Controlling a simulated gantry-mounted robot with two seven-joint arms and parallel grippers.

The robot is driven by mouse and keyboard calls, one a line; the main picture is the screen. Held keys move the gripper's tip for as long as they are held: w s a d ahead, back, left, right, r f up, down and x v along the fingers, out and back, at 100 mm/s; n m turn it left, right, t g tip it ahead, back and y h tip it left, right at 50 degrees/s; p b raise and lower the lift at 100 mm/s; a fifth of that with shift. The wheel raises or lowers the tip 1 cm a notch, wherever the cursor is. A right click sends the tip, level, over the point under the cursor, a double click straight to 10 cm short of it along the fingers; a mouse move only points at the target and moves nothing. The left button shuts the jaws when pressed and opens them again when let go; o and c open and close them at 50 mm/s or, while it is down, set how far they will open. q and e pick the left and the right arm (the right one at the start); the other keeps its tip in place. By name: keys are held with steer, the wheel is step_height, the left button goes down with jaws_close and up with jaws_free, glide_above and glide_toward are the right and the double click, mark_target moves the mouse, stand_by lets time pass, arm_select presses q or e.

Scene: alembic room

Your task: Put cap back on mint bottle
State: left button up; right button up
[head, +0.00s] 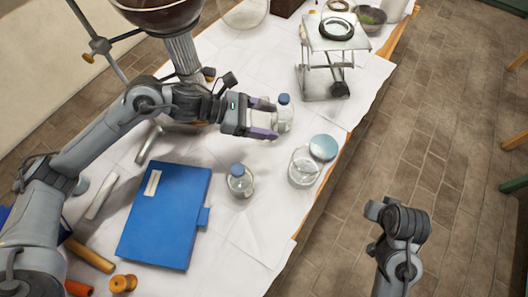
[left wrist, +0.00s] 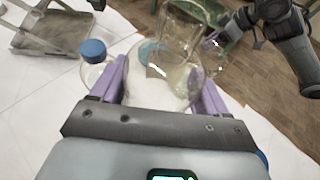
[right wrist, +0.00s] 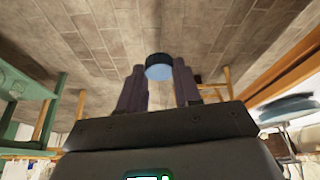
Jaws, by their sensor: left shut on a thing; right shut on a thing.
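My left gripper (head: 263,118) is above the white-covered table, shut on a clear glass bottle. In the left wrist view the bottle (left wrist: 158,88) is between the purple fingers, and I see no cap on it. In the head view it is hard to make out. My right gripper (right wrist: 160,85) is shut on a small blue cap (right wrist: 159,66), held at its fingertips over the floor. In the head view my right arm is at the lower right, beyond the table edge. The cap is not visible there.
A blue-capped bottle (head: 284,115) stands close beyond my left gripper; another (head: 240,182) stands nearer. A glass jar (head: 303,168) and a pale blue round lid (head: 323,147) are by the right table edge. A blue folder (head: 165,215) and metal stand (head: 335,45) take up room.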

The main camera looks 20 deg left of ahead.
arm_select(q)
steer(key=b, duration=0.2)
glide_above(265, 151)
steer(key=shift+f, duration=3.05)
arm_select(e)
steer(key=shift+f, duration=0.75)
arm_select(q)
steer(key=shift+d+f, duration=0.1)
steer(key=shift+f, duration=1.8)
arm_select(e)
steer(key=shift+f, duration=0.5)
arm_select(q)
steer(key=shift+b, duration=0.3)
arm_select(e)
steer(key=shift+f, duration=0.1)
arm_select(q)
steer(key=shift+f, duration=0.2)
arm_select(e)
steer(key=shift+f, duration=0.15)
arm_select(q)
steer(key=o, duration=1.5)
